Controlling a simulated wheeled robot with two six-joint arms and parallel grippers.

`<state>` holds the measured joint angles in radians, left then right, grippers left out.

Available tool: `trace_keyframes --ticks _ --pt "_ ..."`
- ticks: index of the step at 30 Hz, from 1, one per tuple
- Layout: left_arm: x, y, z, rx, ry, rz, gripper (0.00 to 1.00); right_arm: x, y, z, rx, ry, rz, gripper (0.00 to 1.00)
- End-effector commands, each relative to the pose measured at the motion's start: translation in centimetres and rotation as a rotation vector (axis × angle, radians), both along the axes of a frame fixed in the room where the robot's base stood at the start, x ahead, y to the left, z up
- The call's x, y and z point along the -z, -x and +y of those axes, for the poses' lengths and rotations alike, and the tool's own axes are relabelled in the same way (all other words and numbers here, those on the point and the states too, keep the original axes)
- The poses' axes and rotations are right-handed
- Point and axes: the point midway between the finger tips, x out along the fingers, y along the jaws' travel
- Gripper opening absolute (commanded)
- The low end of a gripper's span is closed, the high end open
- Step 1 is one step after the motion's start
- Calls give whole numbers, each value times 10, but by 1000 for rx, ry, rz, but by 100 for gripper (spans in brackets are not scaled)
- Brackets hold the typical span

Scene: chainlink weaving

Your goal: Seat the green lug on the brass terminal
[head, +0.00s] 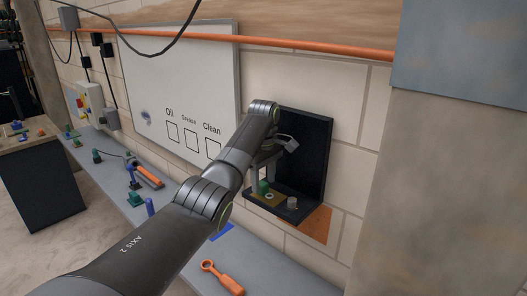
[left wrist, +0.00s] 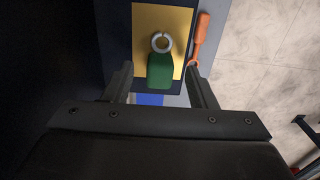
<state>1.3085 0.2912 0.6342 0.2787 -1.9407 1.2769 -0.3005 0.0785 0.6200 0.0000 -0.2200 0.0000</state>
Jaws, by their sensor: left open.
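The green lug (left wrist: 160,72) has a green body and a pale ring (left wrist: 162,42) at its far end. In the left wrist view it lies over a brass-yellow plate (left wrist: 181,17), which I take to be the terminal's plate. I cannot tell whether a stud passes through the ring. My left gripper (left wrist: 160,75) is open, with one finger on each side of the green body and a gap on both sides. In the head view the gripper (head: 265,168) is above the green lug (head: 263,187) on the black shelf. My right gripper is not in view.
The black shelf has a tall back panel (head: 314,145) close behind the gripper. An orange ring-ended tool (head: 222,279) lies on the grey bench (head: 265,272). A whiteboard (head: 175,70) hangs behind my left arm.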

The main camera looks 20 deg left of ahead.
Motion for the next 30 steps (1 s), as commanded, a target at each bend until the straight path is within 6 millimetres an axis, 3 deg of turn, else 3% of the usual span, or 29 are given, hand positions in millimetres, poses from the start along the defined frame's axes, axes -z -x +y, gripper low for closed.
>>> trace_keyframes --ticks 4,6,19,30 --pt "-31 0 0 0 0 -2 52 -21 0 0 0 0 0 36" --pt "-44 -1 0 0 0 -6 52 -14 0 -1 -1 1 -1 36" --pt "-139 0 0 0 1 -3 52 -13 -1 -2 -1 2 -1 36" --pt "-162 0 0 -1 0 0 52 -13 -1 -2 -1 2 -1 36"
